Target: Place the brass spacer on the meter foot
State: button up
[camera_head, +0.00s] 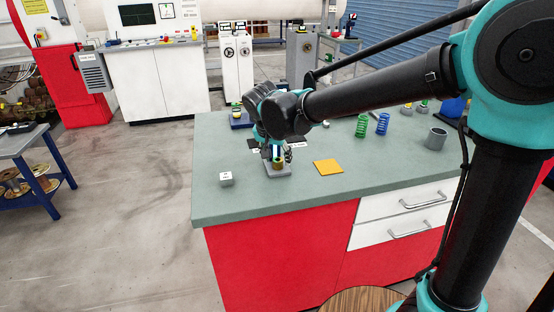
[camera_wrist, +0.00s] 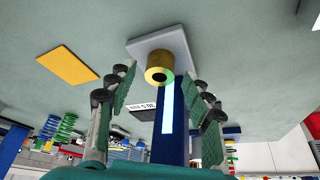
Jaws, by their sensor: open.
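The brass spacer (camera_wrist: 159,61) is a short gold ring that stands on a light grey square plate (camera_wrist: 140,47), which seems to be the meter foot. In the head view the spacer (camera_head: 277,163) also shows on the plate (camera_head: 279,172), below my gripper (camera_head: 275,150). In the wrist view my gripper (camera_wrist: 161,82) is open. Its green-padded fingers are spread left and right, with the spacer centred just beyond the tips and apart from both. A blue upright with a bright strip (camera_wrist: 168,110) shows between the fingers; I cannot tell whether it touches the spacer.
An orange-yellow sheet (camera_head: 328,166) lies right of the plate, and a small grey labelled block (camera_head: 226,180) sits left. Green (camera_head: 362,125) and blue (camera_head: 382,124) springs and a grey cup (camera_head: 436,138) stand farther right. The front of the green bench top is mostly clear.

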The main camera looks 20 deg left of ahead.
jog(key=v, duration=1.1)
jog(key=shift+r, duration=0.1)
dwell(0.8)
